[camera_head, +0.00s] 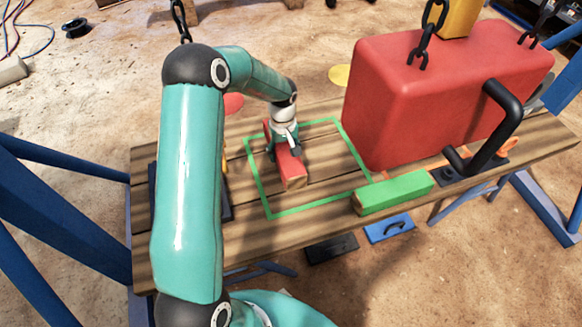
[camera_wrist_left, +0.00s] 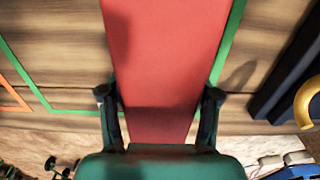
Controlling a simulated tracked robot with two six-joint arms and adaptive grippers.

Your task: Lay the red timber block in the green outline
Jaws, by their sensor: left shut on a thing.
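The red timber block (camera_head: 291,171) is inside the green outline (camera_head: 318,203) on the wooden bench in the head view, towards the outline's left side. My left gripper (camera_head: 284,150) is shut on the block from above, with a finger on each side of it. In the left wrist view the red block (camera_wrist_left: 165,65) fills the middle between the two fingertips (camera_wrist_left: 160,98). Green outline lines (camera_wrist_left: 232,35) show beside it there. I cannot tell whether the block touches the boards. My right gripper is not in view.
A big red box-shaped weight (camera_head: 430,105) with a black handle (camera_head: 498,125) stands right of the outline. A green block (camera_head: 394,192) lies at the outline's front right corner. A dark tray-like thing (camera_head: 226,205) is partly hidden behind my left arm. The outline's right part is clear.

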